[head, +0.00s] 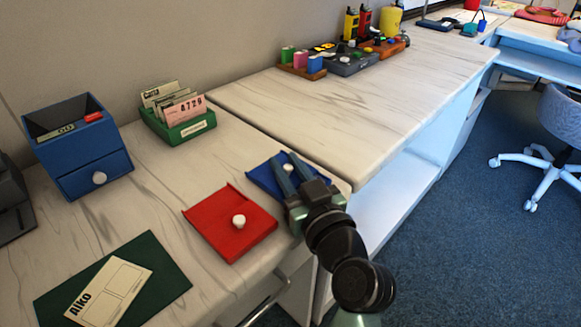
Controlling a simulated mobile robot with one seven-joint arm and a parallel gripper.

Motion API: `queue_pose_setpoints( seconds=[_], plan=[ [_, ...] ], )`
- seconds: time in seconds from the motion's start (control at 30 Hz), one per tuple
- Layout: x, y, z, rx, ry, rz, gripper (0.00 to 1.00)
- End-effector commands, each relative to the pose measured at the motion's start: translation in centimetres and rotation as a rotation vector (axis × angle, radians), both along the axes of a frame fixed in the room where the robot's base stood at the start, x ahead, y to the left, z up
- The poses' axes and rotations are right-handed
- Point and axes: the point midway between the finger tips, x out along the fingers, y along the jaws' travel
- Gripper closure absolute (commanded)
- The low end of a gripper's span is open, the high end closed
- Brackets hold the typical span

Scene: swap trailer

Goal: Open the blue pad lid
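The blue pad lid (259,178) lies flat near the right end of the near counter, partly covered by my gripper. My gripper (282,159) reaches over it from the right front. Its two fingers are apart, and the lid's white knob (288,167) shows between them. I see no firm contact between fingers and knob; the exact height of the fingers above the lid is hard to tell.
A red lid (225,213) with a white knob lies just left of my gripper. A blue drawer box (80,150), a green card tray (176,125) and a dark green mat (165,283) with an "Aiko" card (110,290) are further left. The adjoining counter (340,110) is mostly clear.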

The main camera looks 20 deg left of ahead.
Motion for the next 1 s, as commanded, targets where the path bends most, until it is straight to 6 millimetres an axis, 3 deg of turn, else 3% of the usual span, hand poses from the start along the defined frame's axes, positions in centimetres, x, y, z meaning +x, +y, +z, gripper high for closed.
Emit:
queue_pose_setpoints(
  seconds=[0.03, 0.1, 0.47, 1.0],
  plan=[
    [0.0, 0.0, 0.0, 0.0, 0.0, 0.0, 0.61],
    [0.0, 0.0, 0.0, 0.0, 0.0, 0.0, 0.5],
    [-0.3, -0.4, 0.0, 0.001, 0.001, -0.001, 0.5],
    [-7.2, -8.0, 0.0, 0.001, 0.002, -0.004, 0.5]
  ],
)
